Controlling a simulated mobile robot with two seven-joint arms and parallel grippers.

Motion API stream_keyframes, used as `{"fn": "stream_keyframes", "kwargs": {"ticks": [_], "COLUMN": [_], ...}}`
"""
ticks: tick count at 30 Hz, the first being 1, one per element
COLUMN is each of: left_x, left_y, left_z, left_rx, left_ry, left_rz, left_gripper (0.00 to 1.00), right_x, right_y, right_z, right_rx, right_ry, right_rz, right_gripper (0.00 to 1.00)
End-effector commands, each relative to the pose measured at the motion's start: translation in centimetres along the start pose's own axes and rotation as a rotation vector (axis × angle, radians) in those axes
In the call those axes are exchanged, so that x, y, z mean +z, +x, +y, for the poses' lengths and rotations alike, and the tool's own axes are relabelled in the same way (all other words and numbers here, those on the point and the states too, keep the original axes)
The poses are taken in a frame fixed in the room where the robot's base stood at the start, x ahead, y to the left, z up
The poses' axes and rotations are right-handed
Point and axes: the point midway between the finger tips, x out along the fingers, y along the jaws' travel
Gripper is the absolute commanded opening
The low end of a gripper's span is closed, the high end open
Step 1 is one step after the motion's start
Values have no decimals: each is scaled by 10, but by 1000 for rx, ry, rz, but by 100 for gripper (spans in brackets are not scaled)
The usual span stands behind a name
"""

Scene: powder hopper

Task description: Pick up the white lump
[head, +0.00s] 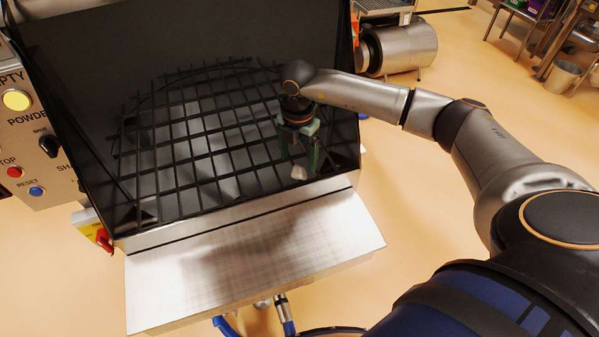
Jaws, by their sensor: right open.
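The white lump (299,172) is a small pale chunk at the right front part of the dark grid (190,150) inside the hopper. My right gripper (300,168) points down over the grid, with its fingers open around or just above the lump. I cannot tell whether the fingers touch it. Part of the lump may be hidden by the fingers. My left gripper is not in view.
The hopper's dark walls (200,35) enclose the grid on the back and sides. A bare steel shelf (250,260) juts out in front. A control panel (35,150) with buttons stands at the left. A steel drum (400,48) stands behind on the floor.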

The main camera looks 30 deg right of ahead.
Motion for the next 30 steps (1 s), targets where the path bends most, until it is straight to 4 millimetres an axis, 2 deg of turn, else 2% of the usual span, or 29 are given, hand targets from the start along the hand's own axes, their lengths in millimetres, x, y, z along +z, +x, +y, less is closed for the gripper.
{"fn": "stream_keyframes", "kwargs": {"ticks": [6, 9, 18, 30], "left_x": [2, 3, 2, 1], "left_y": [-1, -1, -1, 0], "left_z": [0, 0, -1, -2], "left_rx": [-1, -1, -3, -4], "left_ry": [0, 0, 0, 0], "left_rz": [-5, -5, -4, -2], "left_gripper": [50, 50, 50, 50], "right_x": [3, 3, 3, 3], "right_y": [34, 44, 48, 47], "right_z": [-2, -2, -2, -2], "right_rx": [-3, -3, -1, 0], "right_ry": [-1, -1, -2, -1], "right_rz": [1, 2, 1, 1], "right_gripper": [83, 83, 82, 37]}}
